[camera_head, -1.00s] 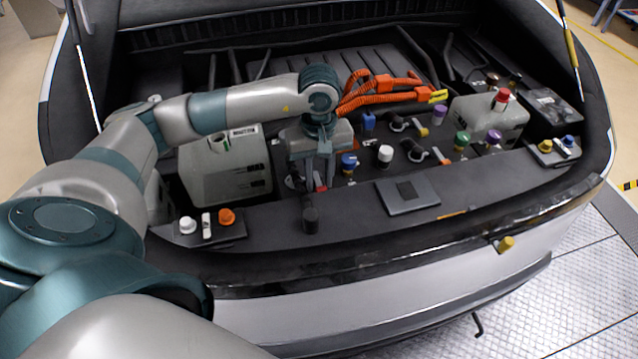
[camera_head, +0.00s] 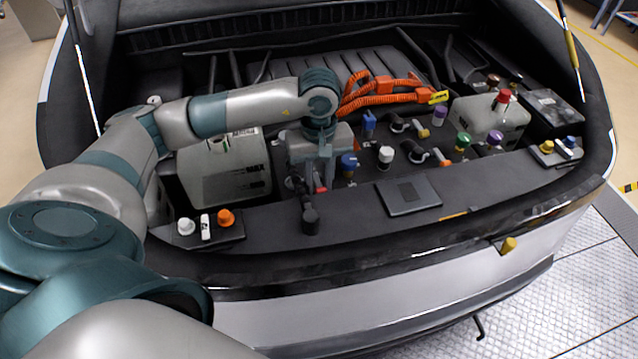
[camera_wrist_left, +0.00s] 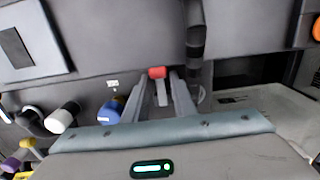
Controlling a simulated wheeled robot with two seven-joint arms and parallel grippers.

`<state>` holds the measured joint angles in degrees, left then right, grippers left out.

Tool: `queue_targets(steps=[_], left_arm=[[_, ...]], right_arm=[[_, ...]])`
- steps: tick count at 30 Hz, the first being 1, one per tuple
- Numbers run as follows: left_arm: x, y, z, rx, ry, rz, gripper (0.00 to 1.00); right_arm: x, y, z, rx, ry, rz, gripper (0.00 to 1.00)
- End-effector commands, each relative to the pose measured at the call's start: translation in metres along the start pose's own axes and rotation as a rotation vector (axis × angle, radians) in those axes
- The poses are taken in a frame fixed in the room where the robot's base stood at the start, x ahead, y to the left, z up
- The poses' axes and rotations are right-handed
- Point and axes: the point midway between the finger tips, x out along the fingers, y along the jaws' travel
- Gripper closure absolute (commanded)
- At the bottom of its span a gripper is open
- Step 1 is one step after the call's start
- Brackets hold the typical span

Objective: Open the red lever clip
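The red lever clip (camera_head: 321,189) shows as a small red piece just below my left gripper (camera_head: 321,178) in the head view. In the left wrist view the red end of the clip (camera_wrist_left: 157,72) sits at the tips of my left gripper's fingers (camera_wrist_left: 160,82). One finger is on each side, with a narrow gap between them. The fingers look open; contact with the clip cannot be made out. The rest of the clip is mostly hidden by the gripper. My right gripper is not in view.
A black hose piece (camera_head: 309,215) stands right beside the clip. A white tank (camera_head: 225,180) is to its left, a blue cap (camera_head: 349,162) and a white cap (camera_head: 385,155) to its right.

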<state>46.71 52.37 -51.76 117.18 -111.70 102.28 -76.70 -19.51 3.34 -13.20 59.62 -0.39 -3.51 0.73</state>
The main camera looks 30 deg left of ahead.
Motion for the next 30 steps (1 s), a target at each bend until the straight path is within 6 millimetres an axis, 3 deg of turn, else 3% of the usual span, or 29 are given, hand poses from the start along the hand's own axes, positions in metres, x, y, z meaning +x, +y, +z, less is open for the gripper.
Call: queue_targets(steps=[1,3,13,18,30], left_arm=[[0.001,0.000,0.001,0.002,-0.002,-0.001,0.78],[0.001,0.000,0.001,0.002,-0.002,-0.001,0.88],[-0.004,0.000,0.000,0.001,-0.001,0.000,0.90],[-0.011,0.000,-0.001,0.003,-0.003,0.000,1.00],[-0.016,0.001,-0.001,0.004,-0.004,0.001,1.00]], right_arm=[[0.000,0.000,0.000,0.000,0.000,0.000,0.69],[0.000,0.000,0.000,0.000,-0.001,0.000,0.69],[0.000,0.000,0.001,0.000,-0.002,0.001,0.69],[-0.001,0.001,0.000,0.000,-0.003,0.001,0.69],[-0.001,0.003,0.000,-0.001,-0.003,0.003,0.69]])
